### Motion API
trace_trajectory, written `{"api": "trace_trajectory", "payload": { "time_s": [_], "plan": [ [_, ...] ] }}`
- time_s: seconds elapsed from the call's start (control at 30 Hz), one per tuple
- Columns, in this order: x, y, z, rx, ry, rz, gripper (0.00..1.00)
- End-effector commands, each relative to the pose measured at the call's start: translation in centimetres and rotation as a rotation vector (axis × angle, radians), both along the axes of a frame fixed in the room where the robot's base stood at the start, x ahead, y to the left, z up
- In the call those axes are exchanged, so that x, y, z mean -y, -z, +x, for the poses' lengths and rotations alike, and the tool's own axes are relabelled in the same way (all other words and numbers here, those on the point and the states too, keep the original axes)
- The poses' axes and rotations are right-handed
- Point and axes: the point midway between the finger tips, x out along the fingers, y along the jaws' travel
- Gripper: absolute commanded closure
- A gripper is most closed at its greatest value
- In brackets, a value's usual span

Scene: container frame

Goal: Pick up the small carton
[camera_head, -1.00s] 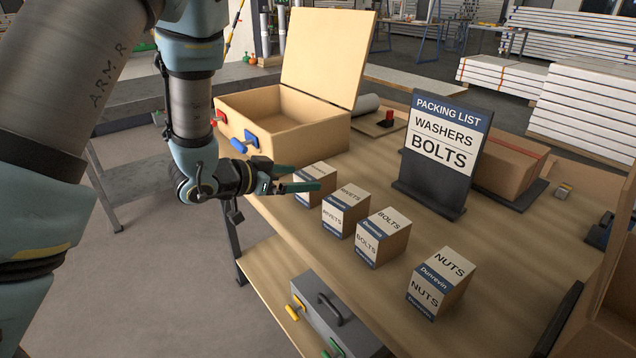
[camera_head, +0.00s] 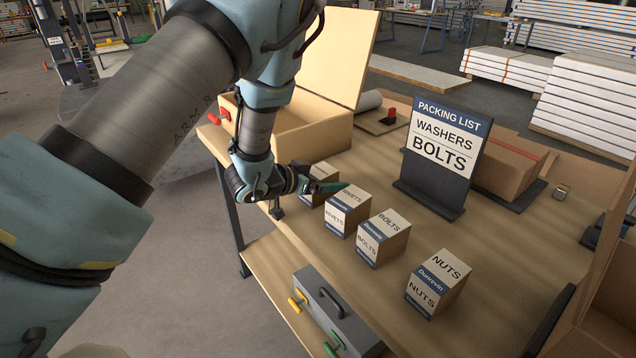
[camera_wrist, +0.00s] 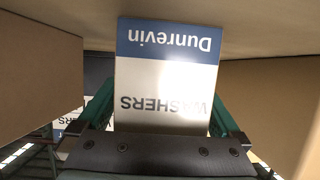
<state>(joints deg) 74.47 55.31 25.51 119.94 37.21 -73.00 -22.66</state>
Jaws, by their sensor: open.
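Several small cartons with white and blue labels stand in a row on the wooden table. The washers carton (camera_wrist: 165,75) fills the middle of the wrist view, its lettering upside down. In the head view the washers carton (camera_head: 322,168) is at the row's far end, partly hidden by my gripper (camera_head: 328,187). My gripper is open, with one green finger on each side of the washers carton in the wrist view (camera_wrist: 160,112). I cannot tell whether the fingers touch it. The rivets carton (camera_head: 347,212), bolts carton (camera_head: 382,240) and nuts carton (camera_head: 437,285) stand nearer.
A packing list sign (camera_head: 444,150) reading washers and bolts stands behind the row. An open wooden case (camera_head: 305,130) is beyond my gripper. A brown box (camera_head: 507,168) lies behind the sign. A grey toolbox (camera_head: 335,315) sits on the lower shelf.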

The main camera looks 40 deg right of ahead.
Motion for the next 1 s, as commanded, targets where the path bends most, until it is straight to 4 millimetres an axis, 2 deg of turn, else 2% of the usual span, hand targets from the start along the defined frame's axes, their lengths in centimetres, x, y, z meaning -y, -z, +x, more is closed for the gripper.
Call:
{"api": "trace_trajectory", "payload": {
  "time_s": [0.07, 0.9, 1.0],
  "plan": [
    [-0.01, 0.01, 0.01, 0.000, 0.000, 0.000, 0.00],
    [-0.03, -0.02, 0.01, 0.000, 0.000, 0.000, 0.94],
    [-0.03, -0.02, 0.01, 0.000, 0.000, 0.000, 1.00]
  ]
}}
